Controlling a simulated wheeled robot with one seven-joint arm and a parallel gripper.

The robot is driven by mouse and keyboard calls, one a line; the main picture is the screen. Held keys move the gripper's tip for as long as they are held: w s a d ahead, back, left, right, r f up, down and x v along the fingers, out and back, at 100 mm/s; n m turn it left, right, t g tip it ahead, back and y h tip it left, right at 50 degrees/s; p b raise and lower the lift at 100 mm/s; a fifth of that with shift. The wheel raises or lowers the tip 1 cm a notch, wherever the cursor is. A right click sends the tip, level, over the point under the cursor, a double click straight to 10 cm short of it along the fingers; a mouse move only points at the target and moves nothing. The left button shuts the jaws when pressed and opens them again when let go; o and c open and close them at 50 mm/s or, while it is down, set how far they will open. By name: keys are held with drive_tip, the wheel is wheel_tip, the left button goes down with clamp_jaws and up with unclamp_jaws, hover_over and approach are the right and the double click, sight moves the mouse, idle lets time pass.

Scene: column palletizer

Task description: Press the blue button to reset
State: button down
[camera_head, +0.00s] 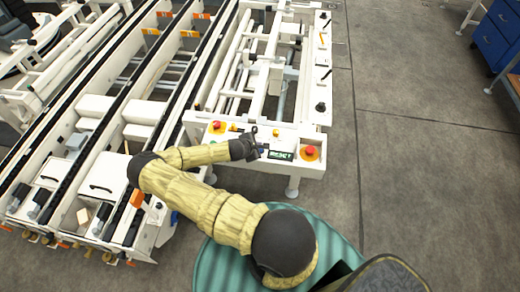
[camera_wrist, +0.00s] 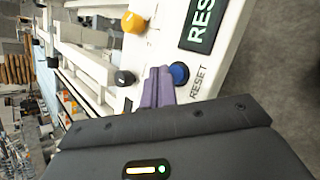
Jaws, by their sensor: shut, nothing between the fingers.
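The blue button (camera_wrist: 179,73) is on the white control panel (camera_wrist: 218,62) in the wrist view, with the word RESET printed beside it. A dark sign (camera_wrist: 203,24) with light letters, partly cut off, is farther along the panel. My gripper (camera_wrist: 160,72) is shut and empty. Its purple fingertips are right beside the blue button, to its left in the wrist view; I cannot tell whether they touch it. In the head view my gripper (camera_head: 250,143) is over the panel, left of the RESET sign (camera_head: 280,154), and the blue button is barely visible there.
A yellow button (camera_wrist: 133,22) and a black knob (camera_wrist: 124,78) are close to my fingers on the panel. Red emergency buttons (camera_head: 310,151) (camera_head: 216,125) are at both panel ends. White conveyor rails (camera_head: 150,70) lie left and behind. The floor (camera_head: 430,150) at right is clear.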

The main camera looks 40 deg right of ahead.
drive_tip(key=shift+f+b, duration=0.35)
drive_tip(key=shift+f, duration=0.05)
drive_tip(key=shift+f+b, duration=0.35)
drive_tip(key=shift+f, duration=0.1)
idle(0.7)
idle(0.4)
drive_tip(key=shift+r+p, duration=0.65)
drive_tip(key=shift+r, duration=0.25)
drive_tip(key=shift+r+p, duration=1.85)
drive_tip(key=shift+r, duration=0.7)
